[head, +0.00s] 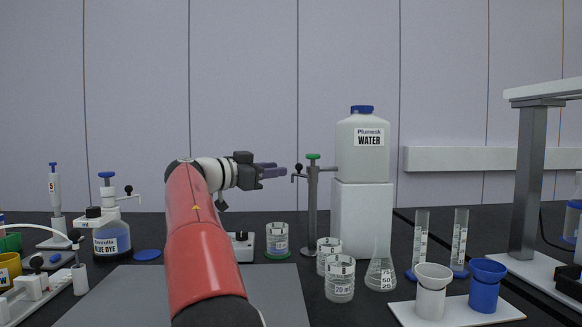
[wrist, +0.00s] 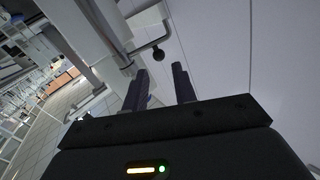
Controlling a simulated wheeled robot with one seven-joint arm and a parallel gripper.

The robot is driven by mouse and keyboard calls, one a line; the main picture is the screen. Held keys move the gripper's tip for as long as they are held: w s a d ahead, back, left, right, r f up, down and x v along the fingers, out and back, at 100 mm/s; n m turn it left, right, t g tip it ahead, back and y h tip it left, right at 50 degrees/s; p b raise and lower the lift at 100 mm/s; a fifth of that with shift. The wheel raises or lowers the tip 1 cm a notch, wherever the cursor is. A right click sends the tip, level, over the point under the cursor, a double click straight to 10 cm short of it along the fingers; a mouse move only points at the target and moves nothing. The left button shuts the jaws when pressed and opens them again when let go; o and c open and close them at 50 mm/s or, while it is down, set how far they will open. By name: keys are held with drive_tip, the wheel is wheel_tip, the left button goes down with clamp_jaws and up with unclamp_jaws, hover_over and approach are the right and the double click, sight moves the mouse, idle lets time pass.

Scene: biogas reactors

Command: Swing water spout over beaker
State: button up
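The water spout (head: 301,176) is a thin arm with a black knob on a grey post (head: 312,210) with a green cap. It points left from the post, and its tip is high up, a little right of the beaker in the head view. The glass beaker (head: 277,240) stands upright on a green disc. My gripper (head: 284,169) is just left of the spout's knob, with its fingers pointing right. In the wrist view its fingers (wrist: 158,76) are apart with nothing between them. A black knob (wrist: 158,54) on a bent rod shows just beyond the fingertips, apparently not touched.
A white water jug (head: 362,150) stands on a white block right of the post. Glass beakers (head: 340,280) and a flask (head: 381,270) stand in front of it. A blue dye bottle (head: 112,238) stands at left. A grey mat (head: 273,290) lies bare in front.

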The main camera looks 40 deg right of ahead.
sight(296, 168)
drive_tip(key=d, duration=0.1)
drive_tip(key=d+p, duration=0.1)
drive_tip(key=d, duration=0.1)
drive_tip(key=s+d, duration=0.1)
drive_tip(key=d, duration=0.1)
drive_tip(key=shift+d+r, duration=0.1)
drive_tip(key=shift+d, duration=0.75)
clamp_jaws()
